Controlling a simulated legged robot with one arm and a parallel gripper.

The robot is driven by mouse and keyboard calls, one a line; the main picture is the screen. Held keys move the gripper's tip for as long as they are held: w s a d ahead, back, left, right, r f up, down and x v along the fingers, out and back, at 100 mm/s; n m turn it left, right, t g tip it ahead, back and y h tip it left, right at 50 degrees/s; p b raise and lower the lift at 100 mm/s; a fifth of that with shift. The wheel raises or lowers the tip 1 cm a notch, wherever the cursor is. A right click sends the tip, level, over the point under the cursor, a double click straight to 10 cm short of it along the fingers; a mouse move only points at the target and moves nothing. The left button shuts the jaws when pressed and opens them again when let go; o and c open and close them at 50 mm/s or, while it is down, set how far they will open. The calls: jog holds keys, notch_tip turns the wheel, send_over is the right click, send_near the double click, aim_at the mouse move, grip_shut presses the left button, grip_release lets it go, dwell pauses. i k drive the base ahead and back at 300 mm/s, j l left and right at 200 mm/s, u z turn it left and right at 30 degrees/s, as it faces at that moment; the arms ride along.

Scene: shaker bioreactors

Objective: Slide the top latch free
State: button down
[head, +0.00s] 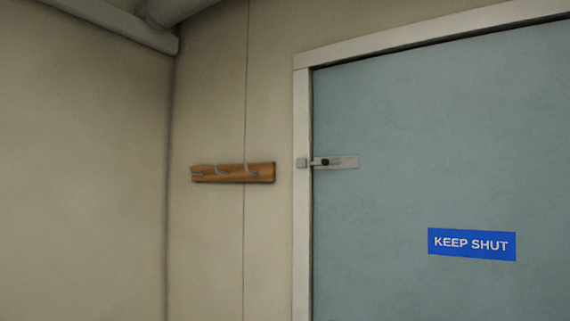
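The top latch (342,162) is a small pale metal plate with a dark knob (325,162) near its left end. It sits on the left edge of the blue-green door (400,200). A small grey keeper block (301,163) is on the white door frame (302,240), just left of the latch. A thin bar seems to run from the knob toward the keeper; it is too small to tell whether it enters the keeper. The door appears closed in its frame. My gripper is not in view.
A wooden rack (234,173) with metal hooks is on the beige wall left of the door frame. A blue "KEEP SHUT" sign (471,244) is on the door. A pipe (115,22) runs along the upper left. The space before the latch looks clear.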

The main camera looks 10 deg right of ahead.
aim_at(325, 162)
jog(key=i+j+z, duration=0.15)
jog(key=i+j, duration=0.8)
jog(key=i, duration=0.1)
